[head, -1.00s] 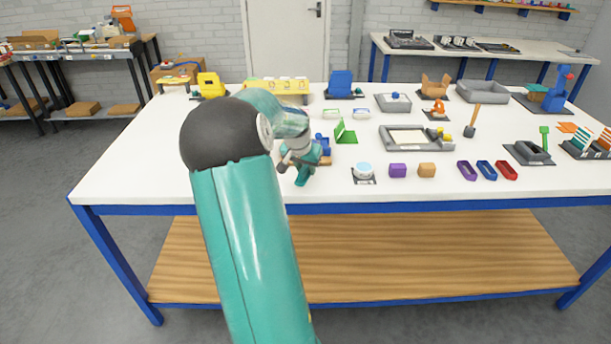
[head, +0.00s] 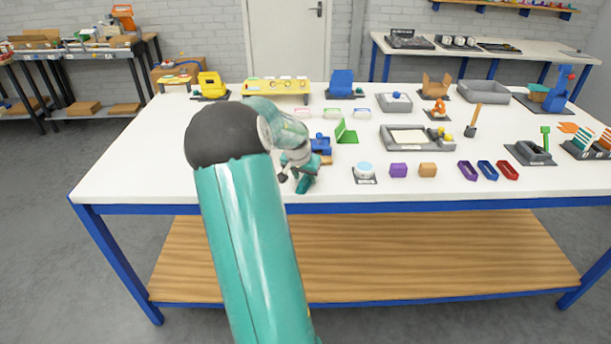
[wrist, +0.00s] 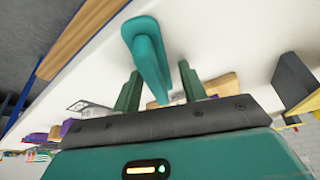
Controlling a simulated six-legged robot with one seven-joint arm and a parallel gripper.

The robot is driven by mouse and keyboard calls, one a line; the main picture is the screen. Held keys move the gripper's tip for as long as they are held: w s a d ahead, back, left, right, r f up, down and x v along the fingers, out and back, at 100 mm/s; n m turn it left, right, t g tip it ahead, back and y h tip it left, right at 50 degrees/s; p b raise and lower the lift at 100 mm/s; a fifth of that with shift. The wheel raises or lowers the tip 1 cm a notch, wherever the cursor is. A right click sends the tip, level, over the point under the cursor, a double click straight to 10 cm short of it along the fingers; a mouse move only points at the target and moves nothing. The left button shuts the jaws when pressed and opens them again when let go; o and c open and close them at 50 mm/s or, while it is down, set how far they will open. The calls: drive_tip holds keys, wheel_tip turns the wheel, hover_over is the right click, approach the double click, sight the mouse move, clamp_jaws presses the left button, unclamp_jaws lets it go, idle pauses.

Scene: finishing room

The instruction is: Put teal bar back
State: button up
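The teal bar (wrist: 150,52) shows in the wrist view. It has a rounded, wider end towards the top of the picture and narrows down between my fingers. My gripper (wrist: 158,84) has its two dark green fingers apart, one on each side of the bar, with a clear gap at the right finger. Contact at the left finger cannot be told. In the head view my gripper (head: 298,175) is low over the near left part of the table, and its own teal parts make the bar hard to tell apart.
The white table (head: 230,180) has its near edge just in front of my gripper. A blue item (head: 321,144) and a green stand (head: 346,133) are close behind it. A round white-and-blue piece (head: 364,171), a purple block (head: 398,170) and an orange block (head: 428,170) stand to the right.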

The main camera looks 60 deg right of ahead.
drive_tip(key=shift+s+f, duration=0.3)
drive_tip(key=shift+s, duration=0.25)
drive_tip(key=shift+r, duration=0.45)
drive_tip(key=v, duration=1.2)
drive_tip(key=shift+w, duration=0.25)
